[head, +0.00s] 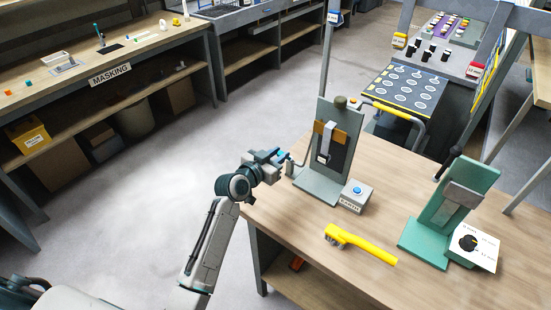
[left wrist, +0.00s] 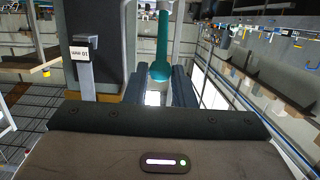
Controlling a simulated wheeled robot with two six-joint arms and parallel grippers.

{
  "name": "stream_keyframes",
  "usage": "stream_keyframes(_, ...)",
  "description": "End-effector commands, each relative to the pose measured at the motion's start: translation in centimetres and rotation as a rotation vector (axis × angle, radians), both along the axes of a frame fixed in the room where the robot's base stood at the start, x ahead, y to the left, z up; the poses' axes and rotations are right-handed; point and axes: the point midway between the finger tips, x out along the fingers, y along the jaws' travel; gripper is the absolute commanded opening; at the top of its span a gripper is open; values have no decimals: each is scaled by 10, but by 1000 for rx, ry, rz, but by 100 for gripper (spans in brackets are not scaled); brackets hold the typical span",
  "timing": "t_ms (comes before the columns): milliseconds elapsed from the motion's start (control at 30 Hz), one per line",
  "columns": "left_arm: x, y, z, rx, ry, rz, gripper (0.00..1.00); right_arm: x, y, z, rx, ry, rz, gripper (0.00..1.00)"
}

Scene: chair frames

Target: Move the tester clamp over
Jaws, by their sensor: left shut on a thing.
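The earth tester (head: 346,118) is a grey upright plate on a base at the table's left edge, with an orange-brown bar and a dark panel on its front. A thin metal lever (head: 299,161) sticks out from its left side. My left gripper (head: 282,168) is at that lever. In the left wrist view, a teal rod with a rounded end (left wrist: 160,70) lies between my gripper's two fingers (left wrist: 160,92), which are shut on it. It appears to be the clamp handle; the gripper hides its end in the head view. My right gripper is not in view.
A box with a blue button (head: 357,191), labelled EARTH, stands right of the tester. A green stand (head: 455,200) with a grey plate and a dial card (head: 475,247) is at right. Bare wooden tabletop (head: 300,235) lies between.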

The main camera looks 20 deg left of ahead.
Motion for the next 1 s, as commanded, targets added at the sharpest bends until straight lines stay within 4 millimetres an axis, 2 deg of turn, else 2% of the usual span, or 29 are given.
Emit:
stream_keyframes(33, 3, -1, 6, -2, -6, 1, 10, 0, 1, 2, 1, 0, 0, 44)
stream_keyframes(433, 4, -1, 6, -2, -5, 1, 10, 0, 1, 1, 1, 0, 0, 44)
stream_keyframes(733, 17, -6, 14, -2, -6, 1, 10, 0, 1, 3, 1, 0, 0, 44)
stream_keyframes(1000, 19, -7, 15, -1, -4, 1, 10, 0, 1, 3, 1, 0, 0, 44)
